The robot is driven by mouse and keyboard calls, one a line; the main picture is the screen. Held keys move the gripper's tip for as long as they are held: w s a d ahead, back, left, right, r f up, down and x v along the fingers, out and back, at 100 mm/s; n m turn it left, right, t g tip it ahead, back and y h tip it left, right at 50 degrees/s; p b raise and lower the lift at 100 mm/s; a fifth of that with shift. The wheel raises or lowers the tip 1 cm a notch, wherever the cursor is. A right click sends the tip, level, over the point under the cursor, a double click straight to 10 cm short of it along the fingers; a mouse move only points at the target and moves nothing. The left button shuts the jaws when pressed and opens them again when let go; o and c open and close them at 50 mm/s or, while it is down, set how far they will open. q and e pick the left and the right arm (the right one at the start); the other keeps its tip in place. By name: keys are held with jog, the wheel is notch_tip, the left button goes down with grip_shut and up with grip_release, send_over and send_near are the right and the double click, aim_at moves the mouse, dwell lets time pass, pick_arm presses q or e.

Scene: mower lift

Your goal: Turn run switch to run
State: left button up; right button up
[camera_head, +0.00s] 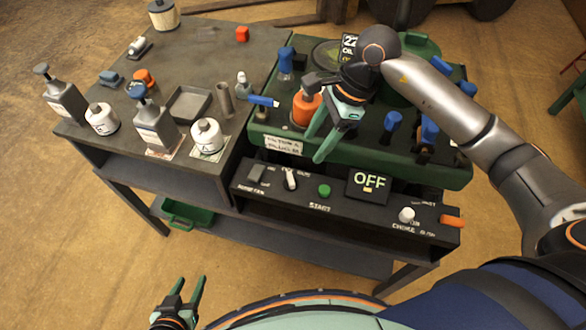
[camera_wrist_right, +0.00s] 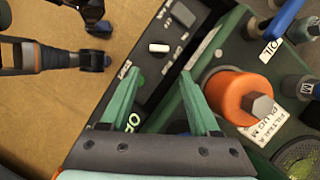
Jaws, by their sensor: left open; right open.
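The front control panel (camera_head: 335,205) carries a white lever switch (camera_head: 290,178), which looks like the run switch; its small lettering is hard to read. The lever also shows in the right wrist view (camera_wrist_right: 158,47), beyond my fingertips. A dark rocker (camera_head: 256,173) is left of it and a green START button (camera_head: 324,190) right of it. A display (camera_head: 368,184) reads OFF. My right gripper (camera_head: 312,149) is open and empty, above and behind the panel, beside the orange filter, apart from the lever. My left gripper (camera_head: 191,282) is open and empty, low in front of the bench.
The orange filter (camera_wrist_right: 238,95) stands close to my right fingers. Blue-handled parts (camera_head: 393,121) stand on the green tray (camera_head: 440,170). A white choke knob (camera_head: 406,215) and orange lever (camera_head: 452,221) are at the panel's right. Pump bottles (camera_head: 153,122) stand left. Space before the panel is free.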

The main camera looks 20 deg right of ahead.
aim_at(293, 177)
jog(key=x, duration=1.1)
jog(key=shift+s+a+f, duration=0.1)
jog(key=shift+a+f, duration=0.15)
grip_shut()
